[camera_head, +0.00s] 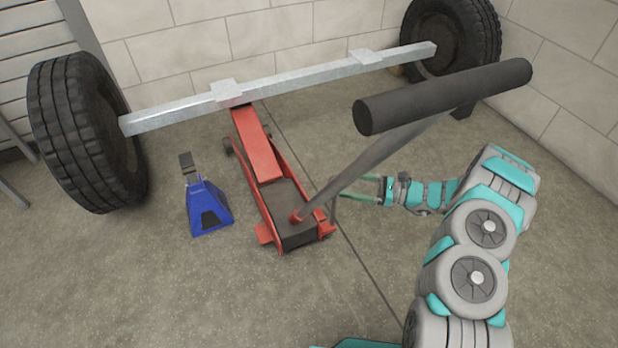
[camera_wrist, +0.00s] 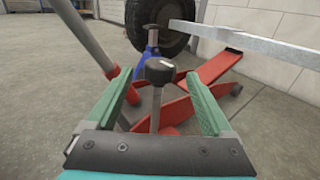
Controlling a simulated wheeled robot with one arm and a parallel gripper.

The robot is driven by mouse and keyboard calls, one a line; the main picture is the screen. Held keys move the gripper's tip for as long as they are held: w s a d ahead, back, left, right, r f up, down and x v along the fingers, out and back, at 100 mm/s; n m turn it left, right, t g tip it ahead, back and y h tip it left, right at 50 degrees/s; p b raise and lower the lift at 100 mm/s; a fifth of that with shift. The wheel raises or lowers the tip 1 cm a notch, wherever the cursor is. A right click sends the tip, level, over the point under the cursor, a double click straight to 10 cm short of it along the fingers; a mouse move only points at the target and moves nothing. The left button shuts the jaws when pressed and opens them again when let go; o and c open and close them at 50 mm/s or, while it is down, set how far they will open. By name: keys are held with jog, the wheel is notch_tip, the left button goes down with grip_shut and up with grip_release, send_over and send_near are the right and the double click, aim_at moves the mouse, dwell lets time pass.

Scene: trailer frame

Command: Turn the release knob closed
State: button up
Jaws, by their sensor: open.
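The release knob (camera_wrist: 160,70) is a black cap with a white mark on a thin metal stem, in the middle of the wrist view. My gripper (camera_wrist: 157,92) is open, with one green finger on each side of the knob and its stem; I see no contact. The red floor jack (camera_head: 260,145) lies under the axle, and its red frame also shows behind the knob in the wrist view (camera_wrist: 215,68). In the head view my gripper (camera_head: 345,193) is at the jack's rear right side, partly behind the handle; the knob cannot be made out there.
The jack handle (camera_head: 375,152), with a black crossbar grip (camera_head: 445,95), leans up over my gripper. A blue jack stand (camera_head: 207,207) stands left of the jack. A grey axle (camera_head: 290,82) joins two tyres (camera_head: 75,130). The near floor is clear.

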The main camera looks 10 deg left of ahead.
jog(key=a, duration=0.7)
jog(key=shift+w+a, duration=0.3)
jog(key=c, duration=1.4)
jog(key=shift+o, duration=0.2)
jog(key=t, duration=0.1)
jog(key=m+t+b, duration=0.1)
jog(key=shift+w+m+t+b, duration=0.2)
jog(key=shift+m+t+b, duration=0.1)
grip_shut()
jog(key=o, duration=1.4)
grip_release()
jog(key=shift+c, duration=0.2)
